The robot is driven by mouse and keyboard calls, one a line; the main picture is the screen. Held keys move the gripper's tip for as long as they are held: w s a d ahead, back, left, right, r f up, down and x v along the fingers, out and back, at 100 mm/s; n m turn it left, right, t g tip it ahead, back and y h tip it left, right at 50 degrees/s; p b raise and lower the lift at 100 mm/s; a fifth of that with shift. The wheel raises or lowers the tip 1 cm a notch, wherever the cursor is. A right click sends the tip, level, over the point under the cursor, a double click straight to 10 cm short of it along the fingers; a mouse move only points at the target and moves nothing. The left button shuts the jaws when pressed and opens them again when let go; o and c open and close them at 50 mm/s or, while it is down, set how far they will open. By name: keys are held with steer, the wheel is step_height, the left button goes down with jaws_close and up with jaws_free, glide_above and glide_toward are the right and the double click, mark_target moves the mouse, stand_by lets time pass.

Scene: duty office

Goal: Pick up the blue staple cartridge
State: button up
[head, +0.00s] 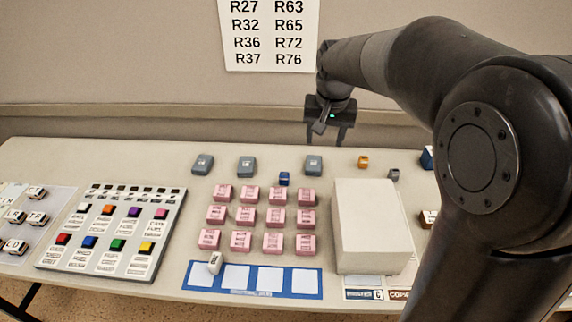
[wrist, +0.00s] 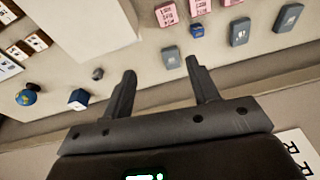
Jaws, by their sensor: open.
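The small blue block that fits the staple cartridge (head: 284,178) lies on the table just behind the pink blocks, in front of and between two grey blocks. It also shows in the wrist view (wrist: 197,30), beyond my fingertips and close to a grey block (wrist: 171,57). My gripper (head: 325,137) is open and empty, raised behind the back row of grey blocks, its fingers pointing down. In the wrist view my gripper (wrist: 161,68) has its two fingers wide apart with nothing between them.
Pink blocks (head: 241,216) stand in rows in front of the cartridge. Grey blocks (head: 246,165) line the back. A large pale box (head: 373,225) stands to the right, with an orange item (head: 363,162) and a small grey item (head: 393,174) behind it. A button panel (head: 112,235) lies left.

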steer(key=w+a+f+g, duration=0.2)
steer(key=w+a+f, duration=0.7)
steer(key=w+f, duration=0.25)
glide_above(284, 173)
steer(key=shift+m, duration=0.3)
step_height(284, 173, down, 9)
steer(key=shift+r, duration=0.1)
steer(key=shift+f, duration=3.2)
steer(key=c, duration=1.1)
steer(key=shift+o, duration=0.2)
steer(key=shift+r, duration=0.1)
